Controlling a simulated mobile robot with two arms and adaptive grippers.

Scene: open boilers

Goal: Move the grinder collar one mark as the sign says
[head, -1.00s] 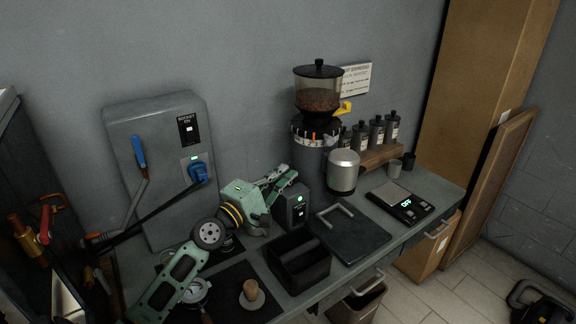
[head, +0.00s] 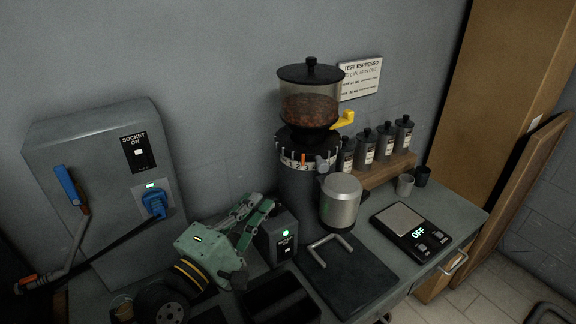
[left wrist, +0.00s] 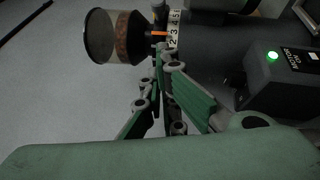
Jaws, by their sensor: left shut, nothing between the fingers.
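The grinder (head: 302,185) stands against the back wall under a hopper of brown beans (head: 310,105). Its collar (head: 290,162) is a white numbered ring with an orange marker (head: 303,159); the collar also shows in the left wrist view (left wrist: 173,32). The sign (head: 360,78) on the wall reads "TEST ESPRESSO" at the top; its smaller lines are hard to read. My green left gripper (head: 262,207) is shut and empty, in front and left of the grinder, lower than the collar and apart from it. My right gripper is not in view.
A small switch box (head: 276,240) with a green light stands close to my left gripper. A metal cup (head: 341,200) stands in front of the grinder. Several canisters (head: 386,142) stand on a wooden rack. A socket box (head: 100,185) stands left.

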